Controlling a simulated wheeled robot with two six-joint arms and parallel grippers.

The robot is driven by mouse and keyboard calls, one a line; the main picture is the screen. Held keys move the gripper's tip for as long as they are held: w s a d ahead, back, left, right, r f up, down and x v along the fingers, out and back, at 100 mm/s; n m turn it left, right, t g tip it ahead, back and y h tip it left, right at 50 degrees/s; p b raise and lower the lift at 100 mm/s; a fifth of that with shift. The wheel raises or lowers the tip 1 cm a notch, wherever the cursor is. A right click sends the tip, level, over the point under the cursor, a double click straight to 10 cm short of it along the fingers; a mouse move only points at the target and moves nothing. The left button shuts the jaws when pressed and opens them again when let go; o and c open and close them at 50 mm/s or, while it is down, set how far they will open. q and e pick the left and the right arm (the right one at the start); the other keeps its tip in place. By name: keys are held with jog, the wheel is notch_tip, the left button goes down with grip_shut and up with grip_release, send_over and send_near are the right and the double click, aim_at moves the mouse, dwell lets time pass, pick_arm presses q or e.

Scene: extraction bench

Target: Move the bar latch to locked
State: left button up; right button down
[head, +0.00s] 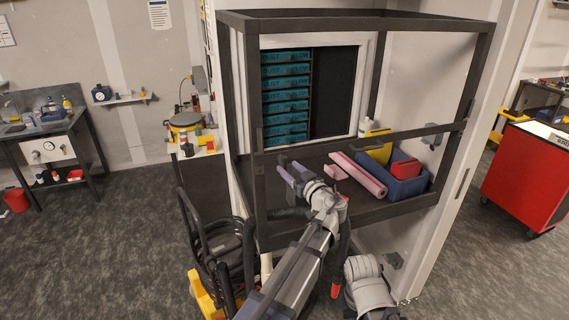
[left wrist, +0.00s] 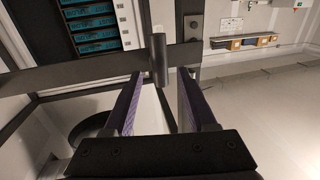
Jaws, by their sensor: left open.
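A dark bar (head: 410,134) crosses the open front of the dark-framed bench. In the left wrist view the bar (left wrist: 70,73) runs across the upper part, with a short dark upright handle (left wrist: 159,58) on it. A dark plate with a round hole (left wrist: 194,25) is on the post just right of the handle. My left gripper (head: 290,171) is open at the bench front. In the left wrist view its purple-lined fingers (left wrist: 160,88) lie either side of the handle, with gaps showing; contact cannot be told. My right gripper is not in view.
A red cabinet (head: 525,178) stands far right. The floor between is clear.

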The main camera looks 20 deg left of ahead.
aim_at(285, 165)
pick_arm(q)
jog(key=shift+x, duration=2.1)
grip_shut()
